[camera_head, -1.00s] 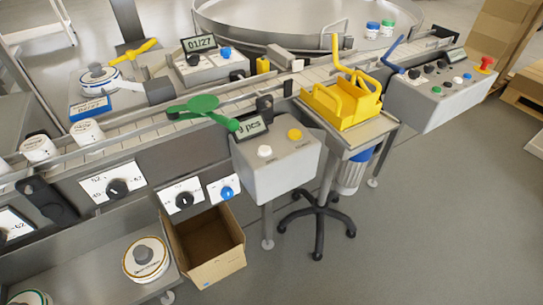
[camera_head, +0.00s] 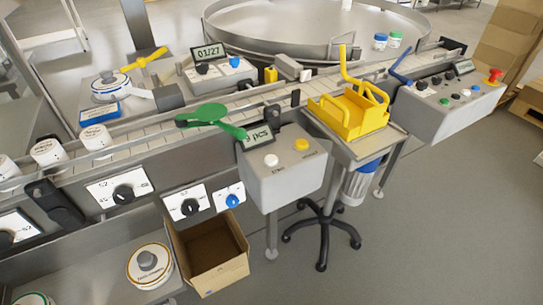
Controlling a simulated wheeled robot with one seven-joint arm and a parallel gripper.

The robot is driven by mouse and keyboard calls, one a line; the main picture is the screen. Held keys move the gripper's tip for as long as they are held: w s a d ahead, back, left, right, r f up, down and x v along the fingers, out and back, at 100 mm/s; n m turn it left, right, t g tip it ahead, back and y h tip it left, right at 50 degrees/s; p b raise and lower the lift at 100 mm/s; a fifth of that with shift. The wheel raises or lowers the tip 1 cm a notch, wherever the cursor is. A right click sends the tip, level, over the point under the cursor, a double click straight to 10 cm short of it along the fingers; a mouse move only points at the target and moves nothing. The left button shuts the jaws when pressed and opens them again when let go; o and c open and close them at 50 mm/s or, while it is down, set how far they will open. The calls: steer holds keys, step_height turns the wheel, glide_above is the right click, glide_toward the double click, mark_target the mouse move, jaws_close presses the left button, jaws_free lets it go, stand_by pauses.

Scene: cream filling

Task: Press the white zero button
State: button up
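A white button (camera_head: 271,160) sits on the sloped top of a grey counter box (camera_head: 282,182) near the middle of the view. A small label below it is too blurred to read for certain. A yellow button (camera_head: 301,144) is to its right on the same box. A display (camera_head: 257,136) at the back of the box reads "9 pcs". My gripper is not in view.
A green paddle-shaped part (camera_head: 211,116) lies over the conveyor (camera_head: 150,131) behind the box. A yellow tray (camera_head: 350,112) stands on a wheeled stand to the right. An open cardboard box (camera_head: 213,255) is below left. Grey floor at the lower right is clear.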

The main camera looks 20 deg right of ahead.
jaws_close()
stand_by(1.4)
